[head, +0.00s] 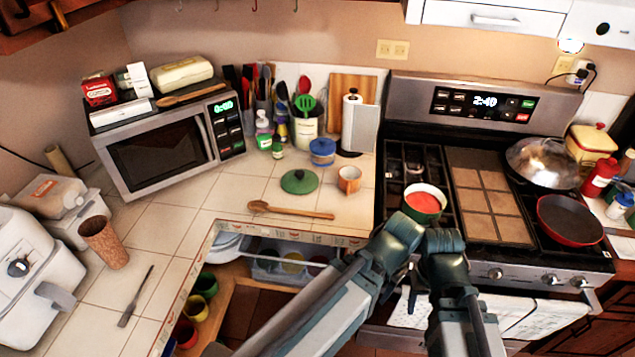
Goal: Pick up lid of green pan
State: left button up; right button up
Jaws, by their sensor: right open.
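The green lid (299,182) with a dark knob lies on the tiled counter, left of the stove. The small green pan (424,204) stands uncovered on the stove's left front burner, with red contents showing. My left gripper (401,229) and my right gripper (444,243) are close together at the stove's front left, just below the pan in the picture. The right gripper is open and appears empty. The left gripper's fingers are not clear. Both are well to the right of the lid and apart from it.
An orange mug (349,180) stands just right of the lid. A wooden spoon (290,211) lies in front of it, and a blue-lidded jar (322,151) is behind. An open drawer (265,250) is below the counter edge. Bare counter tiles lie left of the lid.

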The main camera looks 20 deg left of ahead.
aim_at(299, 181)
jog(key=i+j+u, duration=0.25)
jog(key=i+j, duration=0.15)
jog(key=i+j+u, duration=0.25)
jog(key=i, duration=0.3)
